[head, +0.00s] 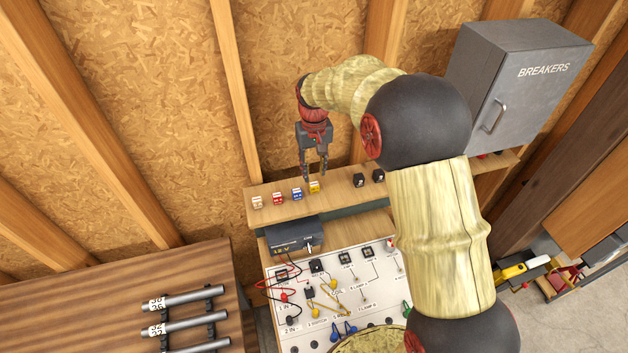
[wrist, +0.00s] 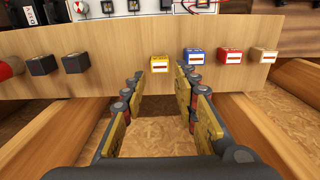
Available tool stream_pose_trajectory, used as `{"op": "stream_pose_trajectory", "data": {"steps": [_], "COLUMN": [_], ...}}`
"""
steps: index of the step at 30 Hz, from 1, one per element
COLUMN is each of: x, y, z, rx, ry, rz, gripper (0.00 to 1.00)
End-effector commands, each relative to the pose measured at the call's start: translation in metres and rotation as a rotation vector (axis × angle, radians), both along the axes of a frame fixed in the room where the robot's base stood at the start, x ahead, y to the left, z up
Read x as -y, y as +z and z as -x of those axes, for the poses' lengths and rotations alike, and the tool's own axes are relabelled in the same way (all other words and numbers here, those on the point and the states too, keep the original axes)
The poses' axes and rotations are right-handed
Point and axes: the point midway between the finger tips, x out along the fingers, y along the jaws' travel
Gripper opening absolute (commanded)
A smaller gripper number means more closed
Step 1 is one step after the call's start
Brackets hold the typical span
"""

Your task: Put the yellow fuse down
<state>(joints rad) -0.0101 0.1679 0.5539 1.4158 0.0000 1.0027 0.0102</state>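The yellow fuse (head: 314,187) sits on the narrow wooden shelf (head: 336,202), at the right end of a row of coloured fuses in the head view. In the wrist view the yellow fuse (wrist: 160,64) stands upright on the shelf, between and beyond my fingertips. My gripper (head: 315,180) is open just above and behind it, with its fingers pointing down. In the wrist view my gripper (wrist: 160,75) has its fingers spread wide with a gap on both sides of the fuse. Nothing is held between the fingers.
Blue (wrist: 194,57), red (wrist: 229,57) and cream (wrist: 264,55) fuses stand beside the yellow one. Two black blocks (wrist: 76,63) (wrist: 42,65) stand on its other side. A 12 V box (head: 292,236) and wired circuit board (head: 345,285) lie in front. A grey breaker cabinet (head: 515,80) hangs right.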

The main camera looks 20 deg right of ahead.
Motion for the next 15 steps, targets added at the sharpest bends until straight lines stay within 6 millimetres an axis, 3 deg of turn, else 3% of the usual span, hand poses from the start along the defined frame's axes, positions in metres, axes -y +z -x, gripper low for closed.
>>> {"op": "stream_pose_trajectory", "data": {"steps": [6,15], "x": [0.0,0.0], "y": [0.04,0.07], "z": [0.0,0.006], "rx": [0.001,0.012], "ry": [0.0,0.0], "rz": [0.0,0.0], "gripper": [0.3,0.3]}}
